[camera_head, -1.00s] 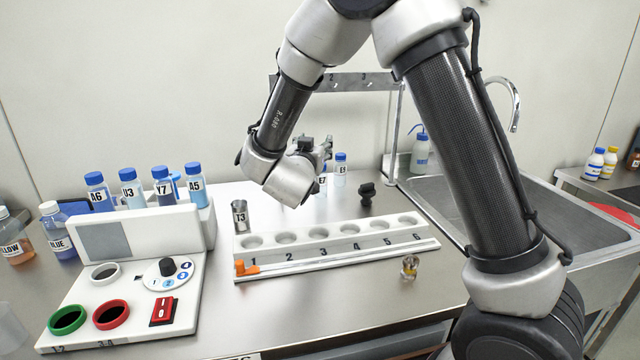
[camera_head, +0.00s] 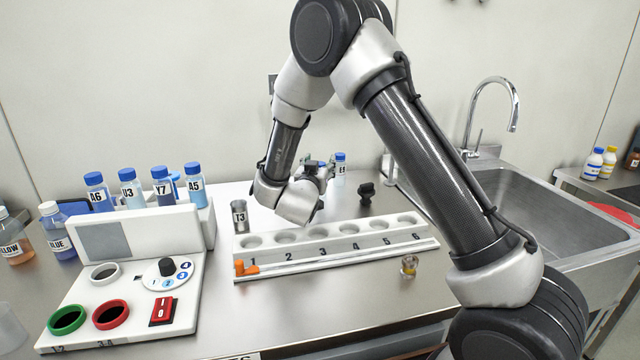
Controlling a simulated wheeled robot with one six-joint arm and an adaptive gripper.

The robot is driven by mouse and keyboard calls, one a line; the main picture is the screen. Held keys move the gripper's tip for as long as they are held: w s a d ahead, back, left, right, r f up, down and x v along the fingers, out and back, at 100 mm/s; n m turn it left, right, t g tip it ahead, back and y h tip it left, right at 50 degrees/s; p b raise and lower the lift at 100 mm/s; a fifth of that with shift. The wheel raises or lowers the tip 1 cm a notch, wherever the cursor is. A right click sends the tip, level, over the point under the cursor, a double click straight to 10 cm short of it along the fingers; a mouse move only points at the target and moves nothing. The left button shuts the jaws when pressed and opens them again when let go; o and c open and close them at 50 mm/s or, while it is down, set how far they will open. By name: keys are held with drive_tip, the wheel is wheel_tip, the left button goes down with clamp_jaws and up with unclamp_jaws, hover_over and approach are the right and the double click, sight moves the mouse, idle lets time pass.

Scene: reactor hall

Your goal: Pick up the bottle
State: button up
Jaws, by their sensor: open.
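Several bottles could be the task's bottle, and I cannot tell which one is meant. A small blue-capped bottle marked E5 (camera_head: 340,164) stands at the back of the bench, partly hidden by my gripper. Blue-capped bottles A6 (camera_head: 98,191), U3 (camera_head: 131,188), Y7 (camera_head: 163,186) and A5 (camera_head: 195,184) stand in a rack at the left. My gripper (camera_head: 322,170) is open and points away toward the back wall, just left of E5. Its fingertips are small and partly hidden by the wrist, and I see nothing between them.
A white numbered tray (camera_head: 335,245) with round wells lies in front of my gripper, with a vial marked T3 (camera_head: 240,216) by its left end. A control panel (camera_head: 125,300) is at the left. A sink (camera_head: 540,210) is at the right. A small black object (camera_head: 367,192) stands behind the tray.

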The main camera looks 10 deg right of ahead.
drive_tip(key=shift+w+d, duration=0.2)
drive_tip(key=shift+w, duration=0.2)
drive_tip(key=shift+c, duration=0.5)
drive_tip(key=c, duration=0.9)
drive_tip(key=shift+r, duration=0.1)
